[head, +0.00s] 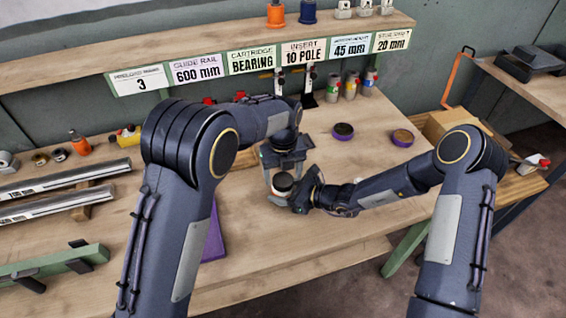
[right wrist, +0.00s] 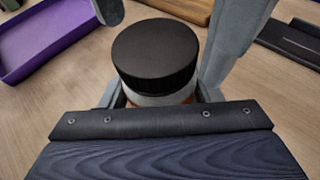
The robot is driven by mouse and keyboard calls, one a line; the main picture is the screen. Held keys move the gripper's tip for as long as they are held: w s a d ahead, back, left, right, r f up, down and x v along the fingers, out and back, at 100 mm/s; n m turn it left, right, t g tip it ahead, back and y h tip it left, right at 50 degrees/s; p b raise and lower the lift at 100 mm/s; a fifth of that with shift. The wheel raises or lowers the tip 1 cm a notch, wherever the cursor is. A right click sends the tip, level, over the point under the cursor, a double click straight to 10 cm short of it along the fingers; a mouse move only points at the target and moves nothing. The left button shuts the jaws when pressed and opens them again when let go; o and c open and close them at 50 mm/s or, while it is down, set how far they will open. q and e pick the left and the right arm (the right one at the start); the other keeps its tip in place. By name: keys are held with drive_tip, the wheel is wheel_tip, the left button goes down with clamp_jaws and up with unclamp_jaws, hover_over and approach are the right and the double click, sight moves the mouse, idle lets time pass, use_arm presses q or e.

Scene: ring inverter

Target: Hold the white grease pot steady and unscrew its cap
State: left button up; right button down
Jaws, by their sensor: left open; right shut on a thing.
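The white grease pot (head: 281,190) stands upright near the middle of the bench. Its black cap (right wrist: 155,55) sits on top; in the right wrist view a strip of white pot (right wrist: 160,98) shows below it, with an orange-brown band under that. My right gripper (head: 291,193) is shut on the pot's body from the right, below the cap. My left gripper (head: 282,172) comes down from above, open. In the right wrist view its fingers stand on either side beyond the cap, apart from it as far as I can tell. The pot's lower part is mostly hidden.
A purple tray (head: 214,238) lies left of the pot, partly behind my left arm. Two dark round-topped items (head: 343,131) (head: 402,138) stand behind to the right. Several small bottles (head: 351,88) line the back under a labelled shelf (head: 200,52). Metal rails (head: 65,180) lie at left.

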use_arm(q)
drive_tip(key=shift+f, duration=0.75)
